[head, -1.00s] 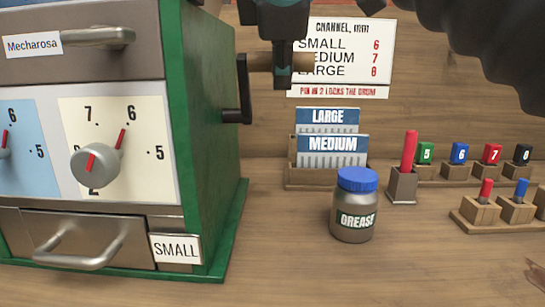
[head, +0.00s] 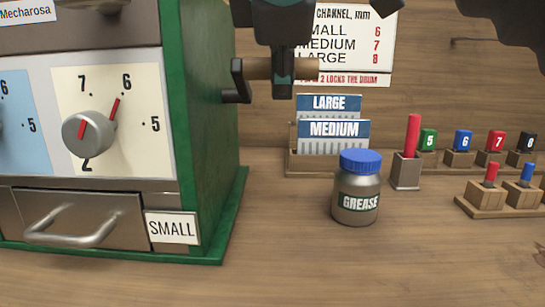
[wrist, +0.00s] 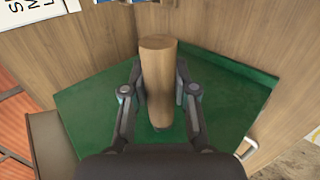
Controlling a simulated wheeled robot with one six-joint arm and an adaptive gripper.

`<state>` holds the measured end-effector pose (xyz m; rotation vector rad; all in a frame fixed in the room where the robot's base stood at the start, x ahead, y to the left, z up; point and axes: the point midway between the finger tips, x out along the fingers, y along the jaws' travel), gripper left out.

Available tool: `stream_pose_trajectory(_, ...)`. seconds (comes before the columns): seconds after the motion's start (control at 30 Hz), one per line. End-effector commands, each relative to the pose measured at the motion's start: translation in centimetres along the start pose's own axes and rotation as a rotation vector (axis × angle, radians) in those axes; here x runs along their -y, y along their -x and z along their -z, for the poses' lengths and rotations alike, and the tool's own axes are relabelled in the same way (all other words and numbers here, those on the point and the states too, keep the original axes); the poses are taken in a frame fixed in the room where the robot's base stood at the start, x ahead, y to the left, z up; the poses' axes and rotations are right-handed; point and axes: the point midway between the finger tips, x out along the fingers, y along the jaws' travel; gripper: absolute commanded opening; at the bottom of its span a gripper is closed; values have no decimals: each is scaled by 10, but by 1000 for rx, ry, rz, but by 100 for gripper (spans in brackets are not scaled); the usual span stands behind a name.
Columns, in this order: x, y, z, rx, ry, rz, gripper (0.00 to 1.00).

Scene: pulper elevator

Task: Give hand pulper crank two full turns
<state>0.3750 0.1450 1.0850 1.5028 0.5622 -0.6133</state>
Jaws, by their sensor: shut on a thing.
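The hand pulper (head: 205,130) is a green-sided box with a metal and white dial front at the left of the head view. Its black crank arm (head: 238,80) is on the right side, with a wooden handle (head: 262,69) sticking out to the right. My gripper (head: 283,85) comes down from above and is shut on the handle. In the wrist view my gripper (wrist: 158,95) has a finger on each side of the upright-looking wooden handle (wrist: 158,80), over the green side of the pulper. The fingers hide part of the handle in the head view.
A grease jar (head: 357,190) with a blue lid stands right of the pulper. Behind it is a rack with blue MEDIUM (head: 333,130) and LARGE cards. Numbered plugs (head: 462,145) and a red-handled tool (head: 410,140) stand farther right. A channel sign (head: 350,45) hangs behind my gripper.

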Motion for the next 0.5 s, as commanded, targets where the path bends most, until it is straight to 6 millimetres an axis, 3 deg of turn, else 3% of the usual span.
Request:
stream_pose_trajectory(0.1, 14, -2, 0, -5, 0, 0, 0)
stream_pose_trajectory(0.5, 18, -4, 0, -3, -1, 1, 0)
